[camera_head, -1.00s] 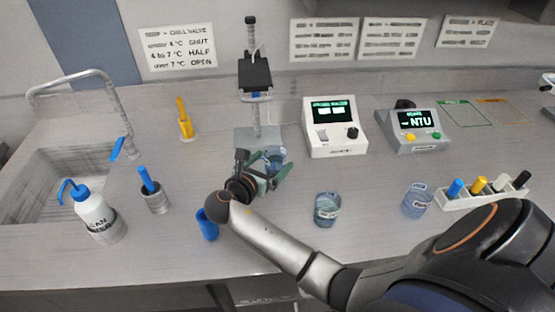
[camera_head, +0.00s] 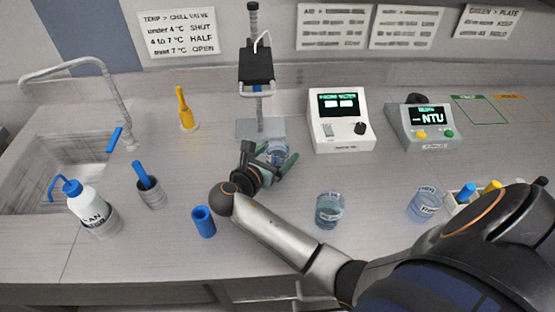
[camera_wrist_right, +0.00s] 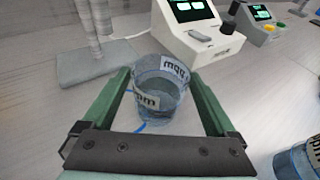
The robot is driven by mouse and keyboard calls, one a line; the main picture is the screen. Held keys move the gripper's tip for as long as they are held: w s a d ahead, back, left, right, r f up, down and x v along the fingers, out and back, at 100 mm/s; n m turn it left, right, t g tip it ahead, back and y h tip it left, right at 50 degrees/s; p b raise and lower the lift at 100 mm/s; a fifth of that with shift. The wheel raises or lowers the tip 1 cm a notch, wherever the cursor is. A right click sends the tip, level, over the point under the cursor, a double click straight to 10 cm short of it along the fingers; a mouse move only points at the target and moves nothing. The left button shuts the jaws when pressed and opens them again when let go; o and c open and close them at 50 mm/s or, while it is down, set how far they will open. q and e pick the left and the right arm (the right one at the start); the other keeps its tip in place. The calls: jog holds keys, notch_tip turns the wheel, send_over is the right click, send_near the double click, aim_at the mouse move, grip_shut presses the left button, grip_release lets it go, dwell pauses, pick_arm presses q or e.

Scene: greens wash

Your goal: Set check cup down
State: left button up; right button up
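A clear cup (camera_head: 277,153) with a white label and some liquid stands upright on the counter in front of the stand. It also shows in the right wrist view (camera_wrist_right: 160,92), where its label letters look like "ppm". My right gripper (camera_head: 272,168) is around it, with one green finger on each side. In the right wrist view the gripper (camera_wrist_right: 160,78) is open, with narrow gaps between cup and fingers. I cannot read a "check" label on any cup. My left gripper is not in view.
Two more labelled cups, one (camera_head: 329,210) at the middle front and one (camera_head: 427,203) farther right, stand near my arm. A blue cylinder (camera_head: 203,222) stands left of it. Behind are a stand (camera_head: 258,127), a white meter (camera_head: 340,122) and a grey NTU meter (camera_head: 421,127). A sink (camera_head: 62,165) lies left.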

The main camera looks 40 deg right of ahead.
jog(key=shift+d, duration=0.1)
grip_shut()
dwell(0.4)
jog(key=shift+w+r, duration=0.1)
jog(key=shift+r, duration=0.15)
